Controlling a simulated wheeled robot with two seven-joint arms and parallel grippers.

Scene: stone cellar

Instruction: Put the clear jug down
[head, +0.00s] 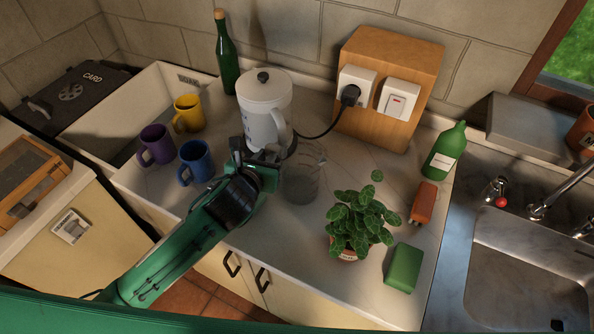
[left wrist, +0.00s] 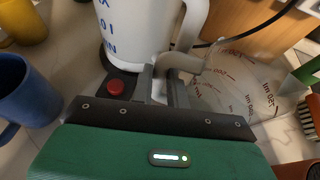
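The clear jug (head: 302,178) is see-through and roughly upright over the counter, just right of the white kettle. In the left wrist view the jug (left wrist: 245,82) shows red measuring marks, and its handle lies between my fingers. My left gripper (head: 268,157) is shut on that handle; its fingers also show in the left wrist view (left wrist: 164,82). I cannot tell whether the jug's base touches the counter. My right gripper is not in view.
The white kettle (head: 264,108) stands close behind my gripper, its cord running to a socket. Purple, yellow and blue mugs (head: 195,162) stand left. A potted plant (head: 358,222), green sponge (head: 403,268) and green bottle (head: 444,151) are right. Counter (head: 270,232) in front is clear.

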